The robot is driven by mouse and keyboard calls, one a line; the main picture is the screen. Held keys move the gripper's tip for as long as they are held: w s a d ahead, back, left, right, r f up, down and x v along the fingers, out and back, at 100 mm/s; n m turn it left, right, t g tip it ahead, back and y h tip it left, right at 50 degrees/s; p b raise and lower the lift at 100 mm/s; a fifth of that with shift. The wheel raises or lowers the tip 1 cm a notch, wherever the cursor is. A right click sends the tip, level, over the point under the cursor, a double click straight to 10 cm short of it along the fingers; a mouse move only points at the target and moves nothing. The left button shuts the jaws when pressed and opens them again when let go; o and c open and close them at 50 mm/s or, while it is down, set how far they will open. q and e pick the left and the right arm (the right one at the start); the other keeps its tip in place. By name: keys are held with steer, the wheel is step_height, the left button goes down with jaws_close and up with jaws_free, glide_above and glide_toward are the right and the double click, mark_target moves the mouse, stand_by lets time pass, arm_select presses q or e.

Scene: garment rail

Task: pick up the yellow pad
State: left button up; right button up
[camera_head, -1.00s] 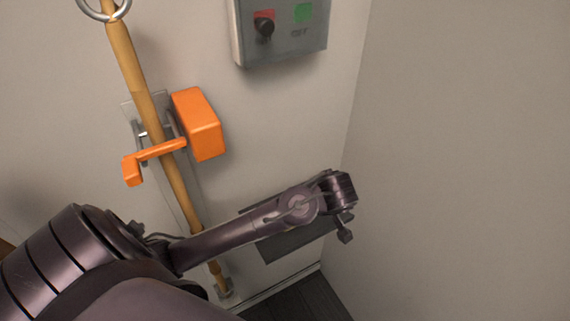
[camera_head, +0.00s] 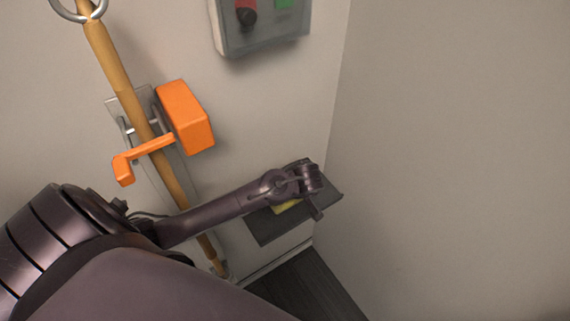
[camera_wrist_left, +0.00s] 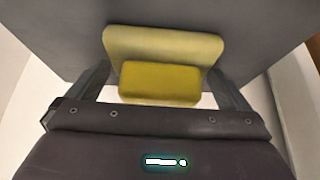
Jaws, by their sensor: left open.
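The yellow pad (camera_wrist_left: 160,82) shows in the left wrist view, a bright yellow block in front of a paler yellow slab (camera_wrist_left: 163,43) against a grey shelf (camera_wrist_left: 260,30). In the head view a bit of yellow (camera_head: 285,206) shows on the dark grey shelf (camera_head: 275,228), mostly hidden by my left arm. My left gripper (camera_wrist_left: 160,88) is open, with one finger on each side of the yellow block; contact cannot be told. In the head view my left gripper (camera_head: 316,205) is over the shelf. My right gripper is not in view.
An orange lever handle with a block (camera_head: 186,117) and a wooden pole (camera_head: 130,100) stand on the wall left of my arm. A grey control box (camera_head: 262,30) is above the shelf. A bare side wall (camera_head: 450,160) closes off the right.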

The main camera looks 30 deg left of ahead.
arm_select(q)
steer(key=shift+c, duration=0.6)
steer(key=c, duration=0.6)
steer(key=shift+r, duration=0.1)
steer(key=shift+r, duration=0.2)
step_height(320, 180, up, 20)
steer(key=p, duration=0.3)
steer(key=shift+f, duration=0.25)
